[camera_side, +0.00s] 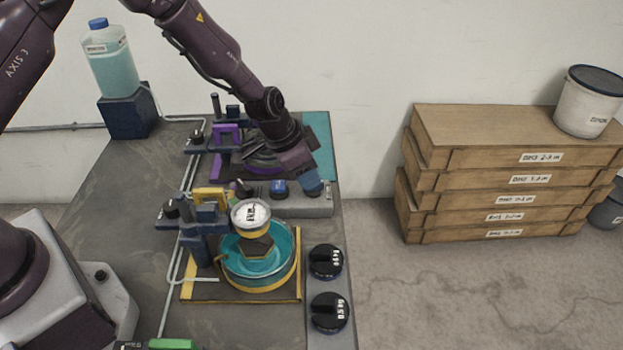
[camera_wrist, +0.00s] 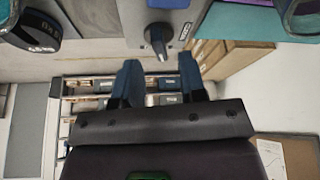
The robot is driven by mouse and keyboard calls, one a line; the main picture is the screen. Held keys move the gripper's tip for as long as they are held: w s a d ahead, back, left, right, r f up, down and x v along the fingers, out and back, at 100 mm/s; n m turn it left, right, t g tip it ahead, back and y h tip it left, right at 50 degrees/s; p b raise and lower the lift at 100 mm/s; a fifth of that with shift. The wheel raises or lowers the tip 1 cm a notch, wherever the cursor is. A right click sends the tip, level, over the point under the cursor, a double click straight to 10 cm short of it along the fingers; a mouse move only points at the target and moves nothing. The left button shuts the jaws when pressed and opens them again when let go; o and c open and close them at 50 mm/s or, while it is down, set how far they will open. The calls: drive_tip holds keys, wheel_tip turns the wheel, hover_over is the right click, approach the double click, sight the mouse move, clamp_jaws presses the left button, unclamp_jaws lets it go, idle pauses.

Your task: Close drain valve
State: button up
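My gripper (camera_side: 314,186) hangs over the right end of a grey valve block (camera_side: 305,209) in the side view. In the wrist view my gripper (camera_wrist: 160,68) has its two blue fingers apart, with a clear gap between them. A dark rotary handle (camera_wrist: 158,38) with a pointed lever shows just beyond the fingertips, in line with the gap, on a grey labelled surface. I cannot tell whether the fingers touch it. The label is too small to read. In the side view a blue knob (camera_side: 279,187) and a black knob (camera_side: 246,190) sit farther left on the block.
A yellow-edged station (camera_side: 217,292) with a teal basin (camera_side: 285,268) stands in front. Black weights (camera_side: 326,261) lie on the grey strip at right. A purple station (camera_side: 222,165) is behind. Wooden boxes (camera_side: 515,180) are stacked on the floor, right.

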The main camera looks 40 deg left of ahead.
drive_tip(key=shift+x, duration=1.6)
drive_tip(key=shift+c, duration=0.2)
clamp_jaws()
drive_tip(key=n+y, duration=0.1)
drive_tip(key=n, duration=0.2)
drive_tip(key=shift+d+n+t, duration=0.1)
drive_tip(key=shift+n+t, duration=0.2)
drive_tip(key=n+y, duration=0.1)
drive_tip(key=n, duration=0.2)
drive_tip(key=shift+n+y, duration=0.3)
drive_tip(key=shift+y, duration=0.1)
drive_tip(key=n, duration=0.2)
drive_tip(key=n+y, duration=0.1)
drive_tip(key=n, duration=0.1)
drive_tip(key=shift+d+y, duration=0.1)
drive_tip(key=shift+y, duration=0.2)
drive_tip(key=shift+n+g+y, duration=0.5)
drive_tip(key=shift+n+g, duration=0.1)
drive_tip(key=shift+n, duration=1.1)
drive_tip(key=shift+f, duration=0.1)
